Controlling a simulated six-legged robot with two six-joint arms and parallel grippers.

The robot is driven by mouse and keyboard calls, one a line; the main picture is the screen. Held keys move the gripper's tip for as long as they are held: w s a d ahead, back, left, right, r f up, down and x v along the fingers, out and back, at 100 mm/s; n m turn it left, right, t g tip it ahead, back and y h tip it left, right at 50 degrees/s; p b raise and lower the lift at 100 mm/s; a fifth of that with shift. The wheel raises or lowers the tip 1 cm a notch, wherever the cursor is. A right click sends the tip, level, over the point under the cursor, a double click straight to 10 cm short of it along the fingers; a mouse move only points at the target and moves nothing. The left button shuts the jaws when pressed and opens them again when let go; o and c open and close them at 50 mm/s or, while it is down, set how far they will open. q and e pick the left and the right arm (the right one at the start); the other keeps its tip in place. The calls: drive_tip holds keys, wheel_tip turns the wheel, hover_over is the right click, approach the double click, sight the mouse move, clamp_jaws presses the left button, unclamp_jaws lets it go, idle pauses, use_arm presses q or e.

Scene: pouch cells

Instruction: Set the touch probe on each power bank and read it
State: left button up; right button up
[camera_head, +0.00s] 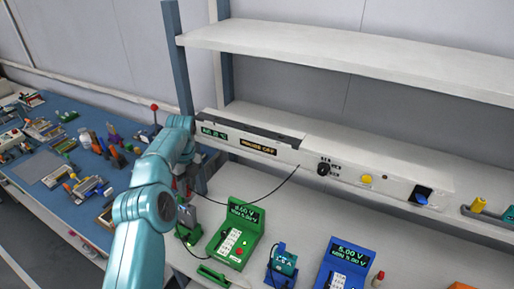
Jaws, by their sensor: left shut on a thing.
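My left arm comes in from the lower left, and its gripper (187,214) points down by the green device, partly hidden by the arm. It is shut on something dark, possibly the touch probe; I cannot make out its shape. A thin black cable runs from near it to the long white console (340,165). A green device (235,236) with a lit screen stands to the right of the gripper. A blue device (343,265) with a lit screen reading about 5.00 V stands further right. Which of these are power banks I cannot tell. My right gripper is out of view.
A small teal-and-blue unit (284,265) stands between the two devices. A red-capped bottle (378,278) is right of the blue device. A white shelf (350,53) hangs above. A cluttered blue bench (62,205) is at left.

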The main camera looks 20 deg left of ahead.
sight(188, 195)
use_arm(q)
drive_tip(key=shift+a+f, duration=0.1)
drive_tip(key=shift+f, duration=0.1)
drive_tip(key=shift+f+b, duration=0.5)
drive_tip(key=shift+f, duration=0.4)
wheel_tip(188, 195, down, 2)
drive_tip(key=shift+f+b, duration=0.15)
drive_tip(key=shift+b, duration=0.2)
drive_tip(key=shift+f, duration=0.25)
drive_tip(key=shift+f+b, duration=0.3)
drive_tip(key=shift+f, duration=0.15)
drive_tip(key=shift+r, duration=0.15)
idle(0.4)
